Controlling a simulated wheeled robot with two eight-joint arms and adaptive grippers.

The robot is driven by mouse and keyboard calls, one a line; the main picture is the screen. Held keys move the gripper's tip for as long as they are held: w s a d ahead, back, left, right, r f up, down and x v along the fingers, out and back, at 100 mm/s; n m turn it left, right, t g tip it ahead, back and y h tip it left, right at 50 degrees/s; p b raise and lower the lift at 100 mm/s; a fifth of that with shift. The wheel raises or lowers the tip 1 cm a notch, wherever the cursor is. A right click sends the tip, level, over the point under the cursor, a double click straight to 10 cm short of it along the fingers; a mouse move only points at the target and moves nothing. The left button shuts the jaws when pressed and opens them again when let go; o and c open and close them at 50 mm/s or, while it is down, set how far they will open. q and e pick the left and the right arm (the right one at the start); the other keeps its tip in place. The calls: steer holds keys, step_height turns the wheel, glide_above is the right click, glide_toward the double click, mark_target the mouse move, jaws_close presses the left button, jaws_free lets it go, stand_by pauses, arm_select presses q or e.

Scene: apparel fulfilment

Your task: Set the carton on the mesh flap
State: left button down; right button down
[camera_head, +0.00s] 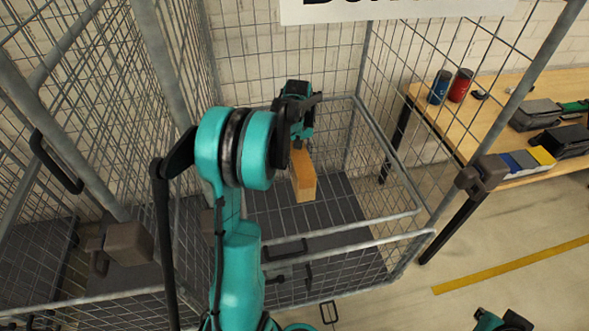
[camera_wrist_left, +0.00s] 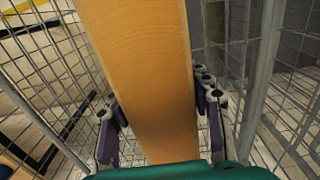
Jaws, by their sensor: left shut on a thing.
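An orange-brown carton (camera_head: 304,178) hangs from my left gripper (camera_head: 298,143), inside the mesh cage and above its dark floor. In the left wrist view the carton (camera_wrist_left: 140,60) runs through the middle, with finger pads on both sides, and hides much of what is beyond. My left gripper is shut on it. A tube-framed mesh panel (camera_head: 340,237) spans the front of the cage; I cannot tell for sure whether this is the flap. The carton appears apart from it. Part of my right gripper (camera_head: 503,321) shows at the bottom edge; its fingers cannot be made out.
Cage posts and mesh walls (camera_head: 105,120) stand close around my left arm. A wooden table (camera_head: 455,115) at the right holds a blue can (camera_head: 439,87), a red can (camera_head: 460,85) and dark items. The floor at the lower right is open, with a yellow line (camera_head: 510,265).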

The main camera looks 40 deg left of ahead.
arm_select(q)
steer(key=shift+s+a+f, duration=0.25)
steer(key=shift+a+f, duration=0.15)
steer(key=shift+a, duration=0.15)
steer(key=shift+f+b, duration=1)
steer(key=shift+f, duration=0.95)
steer(key=shift+f, duration=0.1)
steer(key=c, duration=0.7)
jaws_free()
